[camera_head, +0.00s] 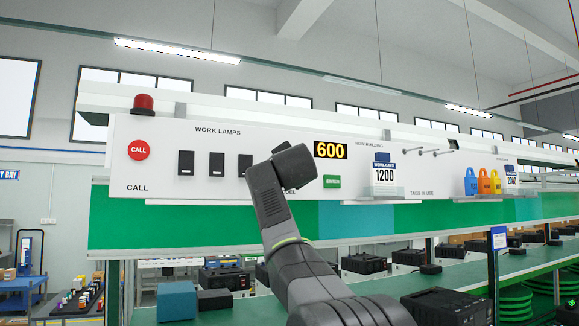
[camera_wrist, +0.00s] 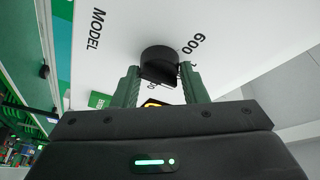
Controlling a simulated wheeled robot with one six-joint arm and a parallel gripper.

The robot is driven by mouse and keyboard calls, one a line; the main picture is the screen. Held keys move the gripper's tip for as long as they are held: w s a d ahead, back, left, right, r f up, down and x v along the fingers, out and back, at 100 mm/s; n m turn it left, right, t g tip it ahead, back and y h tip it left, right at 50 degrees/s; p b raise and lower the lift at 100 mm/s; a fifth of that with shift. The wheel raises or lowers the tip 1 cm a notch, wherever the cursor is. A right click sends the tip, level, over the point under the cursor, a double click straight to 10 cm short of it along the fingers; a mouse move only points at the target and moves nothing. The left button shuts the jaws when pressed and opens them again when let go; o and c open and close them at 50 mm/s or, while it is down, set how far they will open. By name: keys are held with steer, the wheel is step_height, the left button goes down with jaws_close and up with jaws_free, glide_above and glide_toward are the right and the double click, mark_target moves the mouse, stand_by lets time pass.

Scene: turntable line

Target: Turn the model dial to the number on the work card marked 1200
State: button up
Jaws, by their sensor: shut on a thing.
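The black model dial (camera_wrist: 159,54) sticks out of the white panel in the wrist view. My gripper (camera_wrist: 159,72) is shut on it, one dark green finger on each side. The panel prints "MODEL" and "600" beside the dial; other marks are partly hidden. In the head view my arm hides the dial and the fingers. The work card marked 1200 (camera_head: 384,177) hangs on the panel to the right of my arm. The yellow-on-black display (camera_head: 331,150) above and right of my wrist reads 600.
A red CALL button (camera_head: 138,150), black lamp switches (camera_head: 217,166) and a green button (camera_head: 332,181) are on the same panel. Colored tags (camera_head: 483,182) and another card (camera_head: 511,175) hang at the right. Black devices stand on the green bench below (camera_head: 365,264).

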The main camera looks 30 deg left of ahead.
steer(key=shift+d+r, duration=0.1)
steer(key=shift+r, duration=0.05)
steer(key=o, duration=0.9)
steer(key=shift+o, duration=0.2)
steer(key=b+v, duration=0.7)
steer(key=v, duration=0.7)
steer(key=shift+w, duration=0.1)
steer(key=p+x, duration=0.7)
steer(key=x, duration=0.7)
steer(key=shift+s+f, duration=0.2)
